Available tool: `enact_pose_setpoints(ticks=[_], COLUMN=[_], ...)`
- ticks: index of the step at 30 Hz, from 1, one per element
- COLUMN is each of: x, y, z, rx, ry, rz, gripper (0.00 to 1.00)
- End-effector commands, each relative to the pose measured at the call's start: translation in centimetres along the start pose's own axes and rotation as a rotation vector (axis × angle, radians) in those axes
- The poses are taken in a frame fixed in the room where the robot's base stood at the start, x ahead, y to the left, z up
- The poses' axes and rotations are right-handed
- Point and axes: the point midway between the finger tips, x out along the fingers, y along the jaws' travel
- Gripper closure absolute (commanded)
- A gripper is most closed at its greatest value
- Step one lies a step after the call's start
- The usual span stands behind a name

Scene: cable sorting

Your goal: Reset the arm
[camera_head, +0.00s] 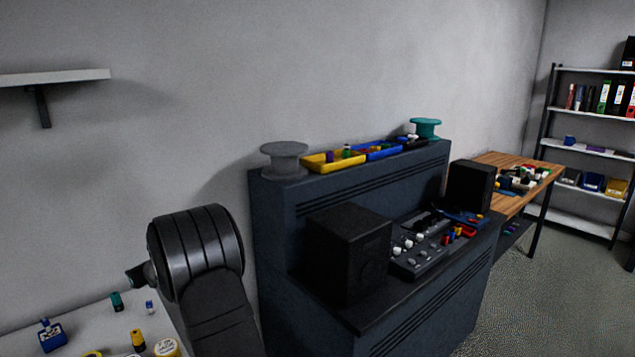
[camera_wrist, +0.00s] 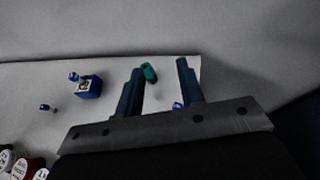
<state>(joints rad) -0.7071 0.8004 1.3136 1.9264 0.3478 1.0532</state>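My arm (camera_head: 215,300) rises at the lower left of the head view, over the right part of a white table (camera_head: 85,325). Its bulk hides most of my gripper there. In the wrist view my gripper (camera_wrist: 160,66) has its two dark fingers well apart, with nothing held between them. A teal cylinder (camera_wrist: 149,72) shows in the gap, lying on the table beyond the fingers. A small blue piece (camera_wrist: 178,106) is partly hidden by the right finger's base.
On the table are a blue box (camera_head: 52,338), a teal piece (camera_head: 117,301) and a yellow piece (camera_head: 137,340). A dark console (camera_head: 270,215) with a black speaker (camera_head: 347,252) stands right of my arm. A wall shelf (camera_head: 55,77) hangs upper left.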

Motion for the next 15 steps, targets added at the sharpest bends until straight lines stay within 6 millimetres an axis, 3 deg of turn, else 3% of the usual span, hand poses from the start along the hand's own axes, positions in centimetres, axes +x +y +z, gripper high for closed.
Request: enact_pose_setpoints(ticks=[15], x=[-5.1], y=[-8.6], z=[-3.5], rx=[0.036], ry=[0.0], rz=[-0.084], gripper=[0.65])
